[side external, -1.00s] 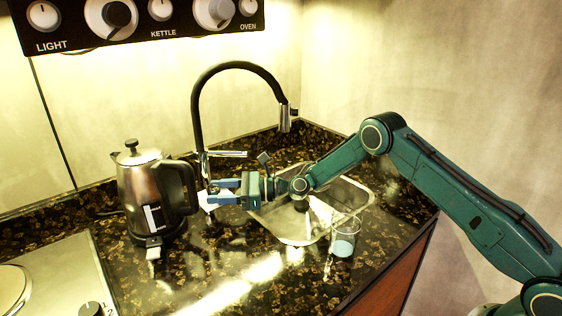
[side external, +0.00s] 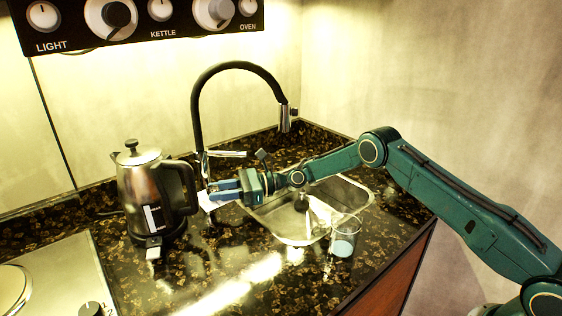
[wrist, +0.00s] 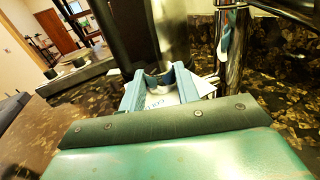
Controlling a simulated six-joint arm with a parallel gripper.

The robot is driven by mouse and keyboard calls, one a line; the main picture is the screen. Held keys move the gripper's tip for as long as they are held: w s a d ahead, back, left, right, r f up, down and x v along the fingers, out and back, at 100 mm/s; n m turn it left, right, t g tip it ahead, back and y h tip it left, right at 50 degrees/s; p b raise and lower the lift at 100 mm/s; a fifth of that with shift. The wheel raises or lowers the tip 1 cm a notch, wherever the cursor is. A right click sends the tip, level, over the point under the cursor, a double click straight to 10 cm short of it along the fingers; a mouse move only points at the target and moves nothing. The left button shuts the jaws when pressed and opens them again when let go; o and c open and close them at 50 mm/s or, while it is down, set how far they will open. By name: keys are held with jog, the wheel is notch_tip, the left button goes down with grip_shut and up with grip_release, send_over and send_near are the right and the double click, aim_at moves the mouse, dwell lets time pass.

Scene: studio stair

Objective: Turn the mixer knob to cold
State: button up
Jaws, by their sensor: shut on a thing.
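The tap (side external: 196,115) has a tall black hose arch and a chrome base at the back of the counter. A thin chrome lever (side external: 228,153) juts right from its base; I take this to be the mixer handle. In the wrist view the chrome tap post (wrist: 236,60) stands right of my gripper. My gripper (side external: 214,193) is in front of the tap base, below the lever and apart from it. In the wrist view my gripper (wrist: 160,86) is shut on a white piece (wrist: 160,101) with lettering; the white piece also shows in the side view (side external: 209,205).
A steel kettle (side external: 140,195) with a black handle stands close left of my gripper. A steel sink (side external: 285,232) and a glass with pale blue contents (side external: 343,245) are to the right. A hob (side external: 50,285) is at the lower left. The front counter is clear.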

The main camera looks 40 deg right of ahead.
jog(key=shift+w+r+n+g+y, duration=0.1)
jog(key=shift+n+g+y, duration=0.2)
jog(key=shift+n+g, duration=0.3)
jog(key=o, duration=1)
jog(key=shift+s+a+m+t+h, duration=0.15)
jog(key=shift+m+t+h, duration=0.35)
jog(key=shift+m+t, duration=0.35)
jog(key=shift+s+d+m+t+h, duration=0.1)
jog(key=shift+m+t+h, duration=0.5)
jog(key=shift+t, duration=0.35)
